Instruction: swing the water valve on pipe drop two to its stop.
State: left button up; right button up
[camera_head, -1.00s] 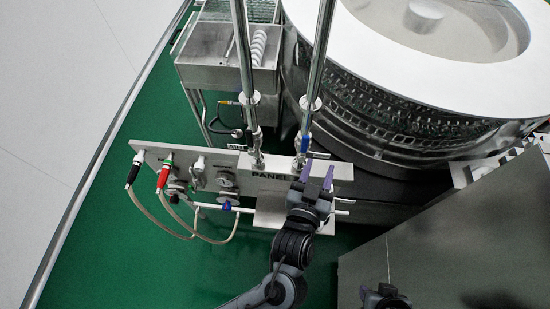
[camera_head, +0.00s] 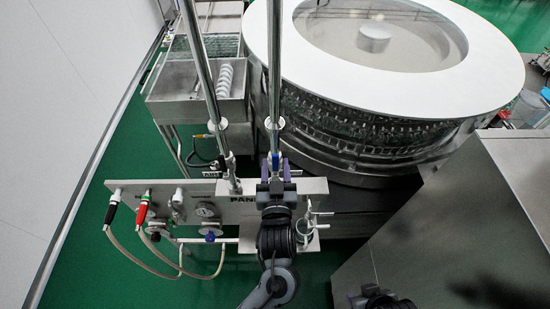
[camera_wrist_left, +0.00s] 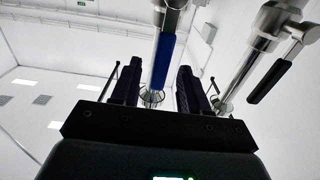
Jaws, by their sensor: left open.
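Two upright steel pipe drops stand behind the panel (camera_head: 240,212), the left pipe (camera_head: 205,85) and the right pipe (camera_head: 274,80). The right pipe has a valve with a blue handle (camera_head: 276,160). No label tells me which is drop two. My left gripper (camera_head: 277,172) is open at the right pipe, its purple-dark fingers on either side of the blue handle. In the left wrist view the blue handle (camera_wrist_left: 163,60) hangs between the open fingers (camera_wrist_left: 158,88), with gaps visible on both sides. Its lower tip is near the fingers' base. The gripper hides the pipe's lower end.
In the left wrist view another valve with a black lever (camera_wrist_left: 268,81) is close on the right. The panel carries red (camera_head: 142,212) and black (camera_head: 113,205) hose fittings. The rotary washer (camera_head: 370,115) is behind, and a grey cabinet (camera_head: 460,220) stands at right.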

pick_arm(q)
jog(key=shift+w, duration=1.25)
grip_shut()
